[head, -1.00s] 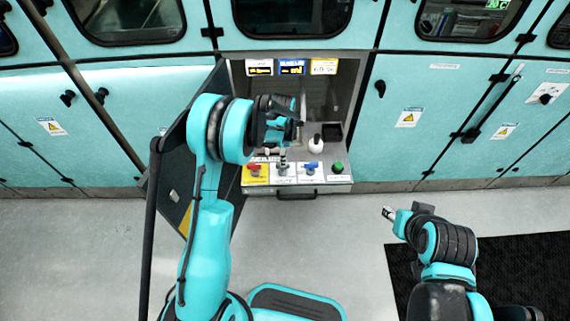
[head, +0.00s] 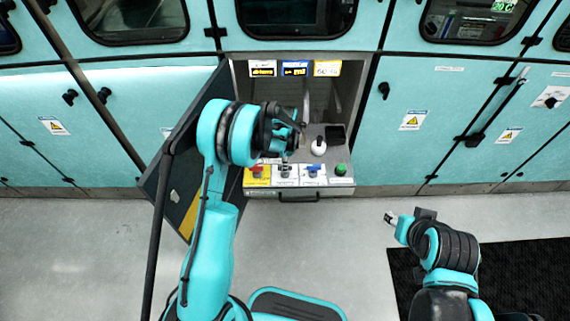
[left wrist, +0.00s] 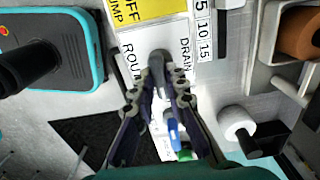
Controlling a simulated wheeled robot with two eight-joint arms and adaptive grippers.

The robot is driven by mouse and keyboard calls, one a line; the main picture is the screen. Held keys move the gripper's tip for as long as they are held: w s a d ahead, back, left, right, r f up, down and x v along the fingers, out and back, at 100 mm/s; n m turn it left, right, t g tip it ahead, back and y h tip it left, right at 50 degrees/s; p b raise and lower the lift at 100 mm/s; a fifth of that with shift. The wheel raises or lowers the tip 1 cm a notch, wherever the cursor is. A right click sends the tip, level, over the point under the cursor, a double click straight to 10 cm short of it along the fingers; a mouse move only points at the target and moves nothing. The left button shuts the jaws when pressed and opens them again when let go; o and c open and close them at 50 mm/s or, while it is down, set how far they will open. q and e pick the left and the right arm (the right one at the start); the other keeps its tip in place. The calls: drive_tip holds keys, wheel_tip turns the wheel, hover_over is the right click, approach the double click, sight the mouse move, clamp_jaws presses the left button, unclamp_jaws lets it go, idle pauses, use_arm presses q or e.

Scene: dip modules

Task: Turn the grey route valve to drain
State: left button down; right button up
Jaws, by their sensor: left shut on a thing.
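The grey route valve (head: 285,170) stands on the labelled panel, second from the left, partly hidden by my left gripper in the head view. In the left wrist view the grey handle (left wrist: 160,61) sits between the fingertips of my left gripper (left wrist: 163,79), which is shut on it. The white plate (left wrist: 180,32) under it has a DRAIN label on the right and a partly covered label starting ROU on the left. I cannot tell which label the handle points to. My right gripper (head: 390,218) is away over the floor; its opening is too small to tell.
A red valve (head: 257,171) on yellow is left of the grey one; a blue valve (head: 313,169) and green knob (head: 341,169) are right. A white cylinder with a black handle (head: 318,147) stands behind. The open dark door (head: 180,185) is left.

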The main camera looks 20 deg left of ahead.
use_arm(q)
drive_tip(key=n+b, duration=0.1)
drive_tip(key=n, duration=0.2)
drive_tip(key=shift+f+n, duration=0.1)
drive_tip(key=shift+n, duration=0.3)
drive_tip(key=n+b, duration=0.1)
drive_tip(key=n, duration=0.4)
drive_tip(key=n+b, duration=0.1)
drive_tip(key=n, duration=0.4)
drive_tip(key=shift+n+b, duration=0.3)
drive_tip(key=shift+n, duration=1.8)
drive_tip(key=c, duration=1.5)
unclamp_jaws()
drive_tip(key=shift+c, duration=0.2)
